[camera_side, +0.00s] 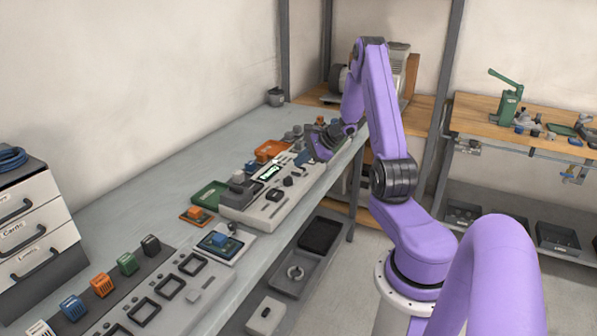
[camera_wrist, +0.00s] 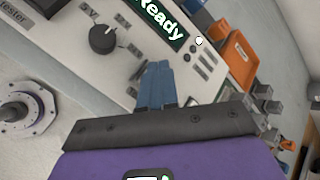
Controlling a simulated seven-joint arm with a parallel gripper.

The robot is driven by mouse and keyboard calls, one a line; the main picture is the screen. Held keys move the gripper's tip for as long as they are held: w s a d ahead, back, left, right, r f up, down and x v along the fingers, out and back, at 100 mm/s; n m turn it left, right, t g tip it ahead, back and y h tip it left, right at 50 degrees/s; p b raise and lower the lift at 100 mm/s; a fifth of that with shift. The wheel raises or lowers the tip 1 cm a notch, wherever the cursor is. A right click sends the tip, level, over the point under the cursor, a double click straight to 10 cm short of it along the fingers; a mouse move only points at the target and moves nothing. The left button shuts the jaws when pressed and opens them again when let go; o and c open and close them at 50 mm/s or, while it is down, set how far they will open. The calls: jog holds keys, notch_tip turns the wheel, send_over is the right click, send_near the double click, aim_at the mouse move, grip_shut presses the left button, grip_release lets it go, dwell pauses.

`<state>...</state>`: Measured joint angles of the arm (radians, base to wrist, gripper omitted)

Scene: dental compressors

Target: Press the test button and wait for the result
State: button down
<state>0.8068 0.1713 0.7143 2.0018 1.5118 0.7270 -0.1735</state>
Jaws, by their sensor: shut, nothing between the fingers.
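The tester (camera_side: 262,212) is a pale box on the bench with a dark display (camera_side: 270,171). In the wrist view the tester panel (camera_wrist: 115,72) fills the upper left, and its display (camera_wrist: 160,20) reads "Ready". A black knob (camera_wrist: 103,39) and several small controls sit around the display. A small white round spot (camera_wrist: 199,41) lies right of the display; I cannot tell which control is the test button. My gripper (camera_wrist: 158,66) is shut and empty, its blue fingers over the panel below the display. In the side view my gripper (camera_side: 318,148) is at the tester's far end. Contact cannot be told.
An orange tray (camera_side: 270,150) and a green tray (camera_side: 209,194) stand behind the tester. A small blue part on a dark plate (camera_side: 218,241) lies in front. Several coloured blocks and square frames line the near bench. A round metal flange (camera_wrist: 27,108) shows at the left.

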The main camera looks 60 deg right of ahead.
aim_at(301, 171)
jog(key=shift+f, duration=0.15)
dwell(0.3)
jog(key=shift+f, duration=0.3)
jog(key=shift+f, duration=0.45)
dwell(0.7)
jog(key=shift+r, duration=0.9)
jog(key=shift+r, duration=0.1)
jog(key=shift+r, duration=2.4)
